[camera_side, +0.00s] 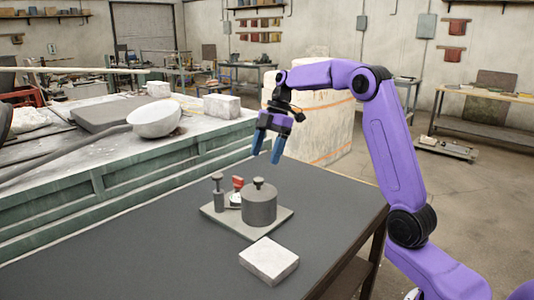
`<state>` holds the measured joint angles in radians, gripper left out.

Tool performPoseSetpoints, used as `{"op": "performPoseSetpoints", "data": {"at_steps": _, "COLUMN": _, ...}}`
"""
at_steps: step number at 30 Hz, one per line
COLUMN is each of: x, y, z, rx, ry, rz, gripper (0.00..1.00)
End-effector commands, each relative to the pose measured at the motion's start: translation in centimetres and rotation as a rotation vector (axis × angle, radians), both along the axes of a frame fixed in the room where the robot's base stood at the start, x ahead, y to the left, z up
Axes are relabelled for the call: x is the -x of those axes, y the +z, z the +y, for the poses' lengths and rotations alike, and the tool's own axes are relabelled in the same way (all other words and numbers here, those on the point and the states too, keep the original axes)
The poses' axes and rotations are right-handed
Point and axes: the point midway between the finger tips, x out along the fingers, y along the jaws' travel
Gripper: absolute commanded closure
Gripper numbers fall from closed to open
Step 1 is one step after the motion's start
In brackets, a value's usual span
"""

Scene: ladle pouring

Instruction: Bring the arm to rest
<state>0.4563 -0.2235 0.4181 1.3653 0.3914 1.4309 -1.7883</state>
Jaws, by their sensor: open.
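My gripper (267,147) has blue fingers that point down. It is open and empty in the air above the dark table (130,250), behind and above the grey lidded pot (259,205). It touches nothing that I can see. My purple arm reaches up from the lower right and bends over to the left at the top. The pot stands on a flat grey base plate (240,229) together with a small grey post (218,195) and a red-topped part (237,183). I see no ladle that I can make out clearly.
A pale block (269,261) lies on the table in front of the plate. A green workbench (120,195) with a white bowl (154,119) stands behind at left. A large pale block (325,130) stands behind my gripper. The table's left part is clear.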

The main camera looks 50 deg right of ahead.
Motion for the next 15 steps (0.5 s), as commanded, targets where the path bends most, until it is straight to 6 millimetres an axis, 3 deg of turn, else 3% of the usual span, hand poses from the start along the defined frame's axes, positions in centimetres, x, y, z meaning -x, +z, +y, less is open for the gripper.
{"op": "performPoseSetpoints", "data": {"at_steps": 8, "x": 0.3, "y": -0.1, "z": 0.8, "rx": 0.006, "ry": -0.002, "rz": 0.011, "gripper": 0.28}}
{"op": "performPoseSetpoints", "data": {"at_steps": 11, "x": 1.3, "y": -0.2, "z": 2.7, "rx": 0.024, "ry": -0.017, "rz": 0.037, "gripper": 0.28}}
{"op": "performPoseSetpoints", "data": {"at_steps": 15, "x": 4.0, "y": -0.7, "z": 6.7, "rx": 0.067, "ry": -0.056, "rz": 0.094, "gripper": 0.28}}
